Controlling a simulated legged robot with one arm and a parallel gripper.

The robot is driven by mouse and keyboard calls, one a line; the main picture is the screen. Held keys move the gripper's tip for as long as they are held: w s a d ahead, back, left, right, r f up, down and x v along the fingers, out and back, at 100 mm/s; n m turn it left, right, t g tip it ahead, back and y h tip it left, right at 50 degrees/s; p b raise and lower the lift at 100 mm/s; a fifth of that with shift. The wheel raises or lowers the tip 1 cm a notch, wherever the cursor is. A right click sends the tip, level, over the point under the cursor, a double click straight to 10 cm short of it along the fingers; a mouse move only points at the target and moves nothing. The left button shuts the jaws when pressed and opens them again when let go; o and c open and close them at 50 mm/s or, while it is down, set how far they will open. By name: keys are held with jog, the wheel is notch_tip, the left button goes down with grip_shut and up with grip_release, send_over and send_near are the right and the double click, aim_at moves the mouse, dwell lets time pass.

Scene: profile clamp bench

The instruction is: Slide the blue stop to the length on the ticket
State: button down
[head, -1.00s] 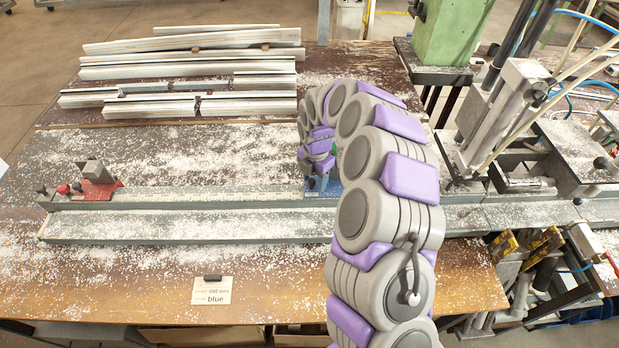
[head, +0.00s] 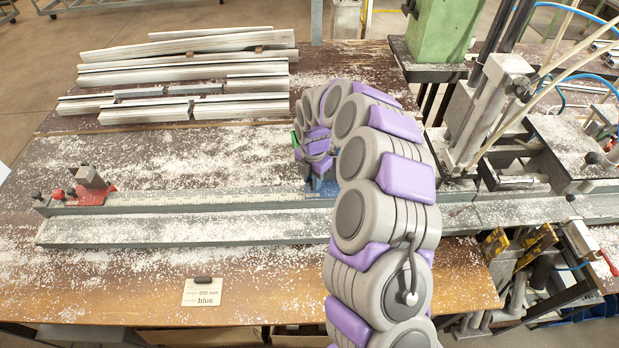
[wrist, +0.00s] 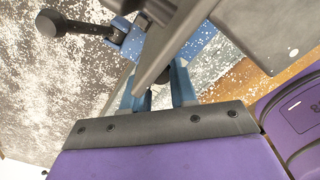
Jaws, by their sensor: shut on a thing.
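The blue stop (head: 322,187) sits on the long grey rail (head: 215,198), mostly hidden behind my arm in the head view. My gripper (wrist: 160,85) is shut on it. In the wrist view the blue stop (wrist: 195,55) shows just beyond the fingers, partly covered by a grey plate, with a black knobbed lever at its side. The exact contact is hidden. The ticket (head: 203,293) lies at the bench's front edge under a dark clip. It seems to read "950 mm" and "blue", in small print. A scale runs along the rail, too fine to read.
A red stop (head: 92,188) stands at the rail's left end. Several pale profiles (head: 185,65) lie at the back. A green machine column (head: 437,30) and a clamp assembly (head: 495,105) stand to the right. White chips cover much of the bench. The rail between the stops is clear.

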jog(key=shift+a+r+p, duration=0.1)
jog(key=shift+a+p, duration=0.25)
jog(key=shift+p, duration=0.05)
jog(key=shift+a, duration=1)
jog(key=c, duration=1.3)
grip_release()
jog(key=shift+d, duration=0.15)
jog(key=o, duration=0.4)
jog(key=shift+d, duration=1.05)
